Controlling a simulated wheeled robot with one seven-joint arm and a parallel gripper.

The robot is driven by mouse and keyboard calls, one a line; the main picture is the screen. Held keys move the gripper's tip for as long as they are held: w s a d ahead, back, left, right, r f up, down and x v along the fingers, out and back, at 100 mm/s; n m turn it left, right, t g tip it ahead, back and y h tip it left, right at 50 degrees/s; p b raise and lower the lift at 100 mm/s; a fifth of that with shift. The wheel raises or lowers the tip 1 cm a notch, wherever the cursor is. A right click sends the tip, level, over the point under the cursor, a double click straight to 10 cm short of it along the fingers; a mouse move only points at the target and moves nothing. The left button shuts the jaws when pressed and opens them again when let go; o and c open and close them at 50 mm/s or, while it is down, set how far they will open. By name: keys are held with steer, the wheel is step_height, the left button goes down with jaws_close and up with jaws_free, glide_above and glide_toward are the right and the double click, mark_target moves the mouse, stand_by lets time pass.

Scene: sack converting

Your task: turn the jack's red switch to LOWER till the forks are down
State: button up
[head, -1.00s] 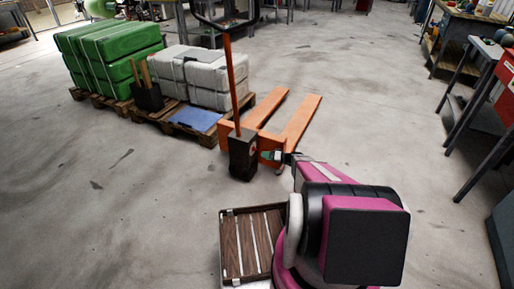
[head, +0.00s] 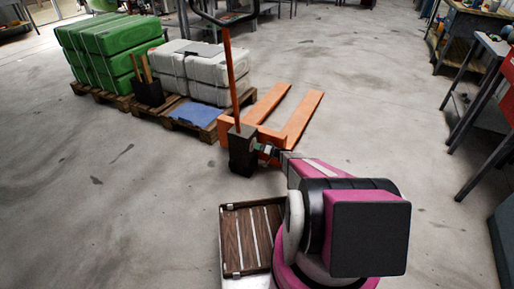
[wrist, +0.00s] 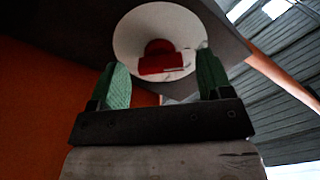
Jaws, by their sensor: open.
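The orange pallet jack (head: 268,128) stands mid-floor, its two forks (head: 302,118) pointing away from me. Its upright handle rises from a dark housing (head: 241,155). In the wrist view the red switch (wrist: 158,60) sits in the middle of a round white dial (wrist: 132,32) on a dark panel. My gripper (wrist: 163,82) is open, with one green fingertip low on each side of the switch. I see no contact with the switch. In the head view my gripper (head: 265,150) is at the housing's right side. Any lettering on the dial is unreadable, and the forks' exact height is unclear.
Wooden pallets (head: 200,128) with green (head: 112,50) and pale grey (head: 200,72) wrapped stacks stand left of the jack. A blue sheet (head: 196,116) lies on the near pallet end. Workbenches (head: 485,90) line the right. The floor between is clear.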

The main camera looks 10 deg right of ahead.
steer(key=shift+w+a, duration=0.35)
steer(key=shift+a, duration=0.15)
steer(key=c, duration=0.9)
steer(key=shift+c, duration=0.2)
